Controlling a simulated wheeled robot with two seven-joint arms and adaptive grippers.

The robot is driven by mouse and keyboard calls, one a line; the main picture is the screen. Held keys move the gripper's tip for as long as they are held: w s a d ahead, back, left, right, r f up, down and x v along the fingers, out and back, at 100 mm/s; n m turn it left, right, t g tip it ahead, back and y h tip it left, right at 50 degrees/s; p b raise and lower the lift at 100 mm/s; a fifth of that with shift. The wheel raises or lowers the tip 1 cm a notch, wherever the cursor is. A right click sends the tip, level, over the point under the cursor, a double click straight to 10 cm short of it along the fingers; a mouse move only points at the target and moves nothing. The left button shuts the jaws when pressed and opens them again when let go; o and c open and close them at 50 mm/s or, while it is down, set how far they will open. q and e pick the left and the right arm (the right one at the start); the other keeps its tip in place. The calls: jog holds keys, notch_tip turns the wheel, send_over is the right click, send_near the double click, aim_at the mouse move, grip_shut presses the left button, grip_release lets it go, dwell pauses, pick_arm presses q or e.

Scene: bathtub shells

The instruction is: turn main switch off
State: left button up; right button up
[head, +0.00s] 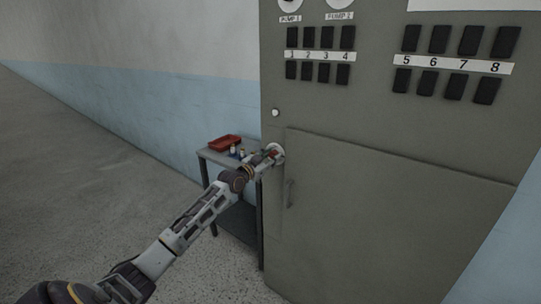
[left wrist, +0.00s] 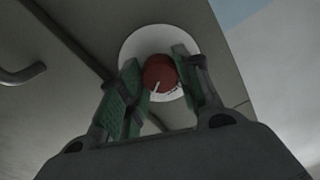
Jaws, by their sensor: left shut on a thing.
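The main switch is a red round knob (left wrist: 160,70) with a white pointer line, on a white round plate (left wrist: 130,45) fixed to the grey cabinet. In the head view the plate (head: 278,151) shows near the cabinet's left edge, and the knob is mostly hidden by my gripper. My left gripper (left wrist: 158,73) has its green-padded fingers on either side of the knob, shut on it. In the head view this gripper (head: 269,156) reaches the cabinet front from the lower left. My right gripper is not in view.
The grey cabinet (head: 390,240) carries a door handle (head: 289,193) below the switch and several black numbered switches (head: 440,40) above. A small table (head: 215,156) with a red tray (head: 225,143) stands beside the cabinet on the left. The floor (head: 80,170) at left is clear.

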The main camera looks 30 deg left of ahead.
pick_arm(q)
jog(key=n+p, duration=0.1)
jog(key=n, duration=0.2)
jog(key=shift+n+p, duration=0.3)
jog(key=shift+n, duration=0.1)
jog(key=n+p, duration=0.1)
jog(key=n, duration=0.3)
jog(key=shift+n, duration=0.7)
jog(key=shift+n+p, duration=0.45)
jog(key=shift+n, duration=0.95)
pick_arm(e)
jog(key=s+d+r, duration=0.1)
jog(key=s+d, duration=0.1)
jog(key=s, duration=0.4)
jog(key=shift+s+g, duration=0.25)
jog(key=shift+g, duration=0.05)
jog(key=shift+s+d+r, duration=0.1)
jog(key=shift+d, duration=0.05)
pick_arm(q)
jog(key=o, duration=1)
jog(key=shift+o, duration=0.2)
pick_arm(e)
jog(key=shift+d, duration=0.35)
